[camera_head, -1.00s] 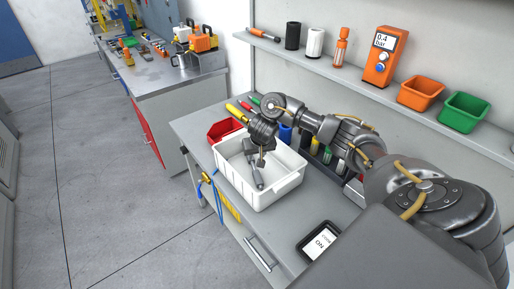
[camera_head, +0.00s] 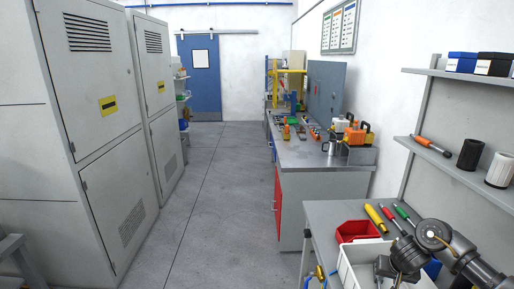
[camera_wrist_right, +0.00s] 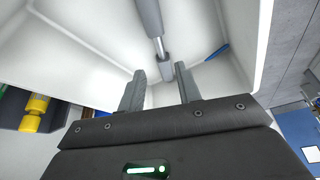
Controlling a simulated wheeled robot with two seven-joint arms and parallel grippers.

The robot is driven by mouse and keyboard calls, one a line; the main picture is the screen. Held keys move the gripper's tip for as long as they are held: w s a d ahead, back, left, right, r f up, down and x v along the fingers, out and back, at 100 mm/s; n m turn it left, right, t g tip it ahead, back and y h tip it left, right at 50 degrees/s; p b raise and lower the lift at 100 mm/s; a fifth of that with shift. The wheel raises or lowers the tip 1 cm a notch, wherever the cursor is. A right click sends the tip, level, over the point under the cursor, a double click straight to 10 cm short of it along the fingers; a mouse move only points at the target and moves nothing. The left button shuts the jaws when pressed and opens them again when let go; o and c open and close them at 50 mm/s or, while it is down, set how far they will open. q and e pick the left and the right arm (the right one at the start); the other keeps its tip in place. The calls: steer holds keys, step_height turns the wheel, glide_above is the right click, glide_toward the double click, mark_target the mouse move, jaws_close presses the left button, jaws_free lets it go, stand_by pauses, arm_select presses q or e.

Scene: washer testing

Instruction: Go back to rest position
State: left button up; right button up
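My right gripper (camera_head: 393,274) hangs over the white bin (camera_head: 350,268) at the lower right of the head view. In the right wrist view its two fingers (camera_wrist_right: 159,76) are apart with nothing between them. A grey metal cylinder-shaped part (camera_wrist_right: 150,18) lies in the white bin just beyond the fingertips. The bin's walls surround the fingers in that view. The lower part of the bin is cut off by the head view's edge. My left gripper is in neither view.
A red bin (camera_head: 352,238) and screwdriver-like tools (camera_head: 376,219) lie behind the white bin on the workbench (camera_head: 320,214). A shelf (camera_head: 455,167) runs above on the right. Grey cabinets (camera_head: 100,150) stand left. The floor (camera_head: 215,190) between is clear.

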mark_target(380, 288)
steer(key=b+x, duration=0.2)
steer(key=x, duration=0.2)
steer(key=shift+s+a+f, duration=0.1)
steer(key=shift+s+f, duration=0.05)
steer(key=shift+f, duration=0.05)
steer(key=b+x, duration=0.1)
steer(key=x, duration=0.3)
steer(key=shift+w+f, duration=0.3)
steer(key=shift+w+d+f+b, duration=0.25)
steer(key=shift+f+b, duration=0.1)
steer(key=shift+f, duration=0.25)
